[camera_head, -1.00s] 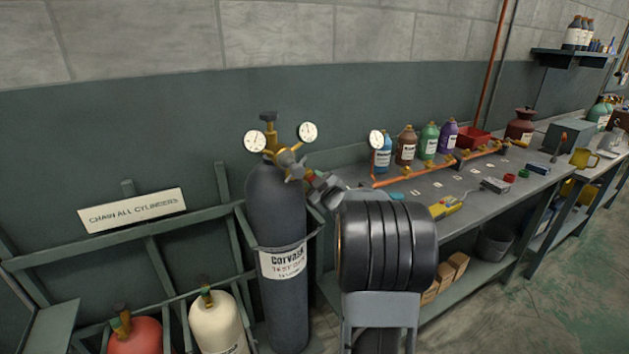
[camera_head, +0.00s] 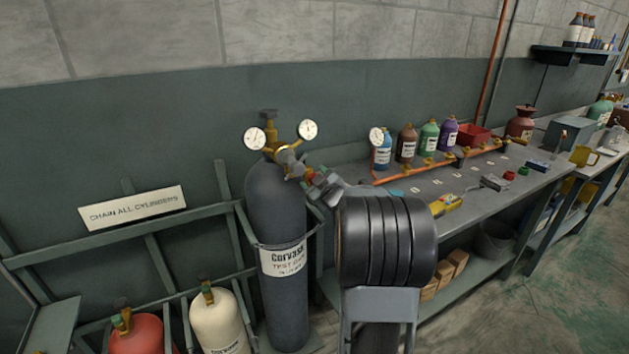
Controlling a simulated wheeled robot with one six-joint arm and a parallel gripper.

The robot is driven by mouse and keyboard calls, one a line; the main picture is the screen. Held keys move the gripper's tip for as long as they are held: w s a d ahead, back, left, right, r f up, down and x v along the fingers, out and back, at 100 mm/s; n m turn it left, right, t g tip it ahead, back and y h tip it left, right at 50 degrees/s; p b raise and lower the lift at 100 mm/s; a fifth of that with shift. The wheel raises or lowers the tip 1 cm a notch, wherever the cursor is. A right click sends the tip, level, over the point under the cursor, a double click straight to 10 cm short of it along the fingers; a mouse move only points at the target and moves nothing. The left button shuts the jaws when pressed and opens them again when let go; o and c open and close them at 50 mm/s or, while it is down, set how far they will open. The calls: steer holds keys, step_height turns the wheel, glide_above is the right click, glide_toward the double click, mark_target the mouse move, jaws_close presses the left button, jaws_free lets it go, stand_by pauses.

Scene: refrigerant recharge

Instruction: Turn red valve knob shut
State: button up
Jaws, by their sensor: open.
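A dark grey gas cylinder (camera_head: 276,210) stands upright in the rack, with a white "Corvask" label on its front. On top sits a brass regulator (camera_head: 284,157) with two white dial gauges, one at the left (camera_head: 254,139) and one at the right (camera_head: 308,130). My gripper (camera_head: 314,181) is open just right of the regulator, reaching in from the right. A small patch of red, probably the red valve knob (camera_head: 322,179), shows at the jaws. Most of it is hidden by my gripper, and I cannot tell whether they touch.
A red cylinder (camera_head: 136,333) and a cream cylinder (camera_head: 218,320) stand at the lower left in the rack (camera_head: 150,236). A workbench (camera_head: 440,203) at the right carries a copper manifold, several bottles and a yellow tool (camera_head: 446,205). Floor is free at the lower right.

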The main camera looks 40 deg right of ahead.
steer(key=s+a, duration=0.1)
steer(key=s, duration=1.2)
steer(key=shift+s+a, duration=0.35)
steer(key=shift+a, duration=0.05)
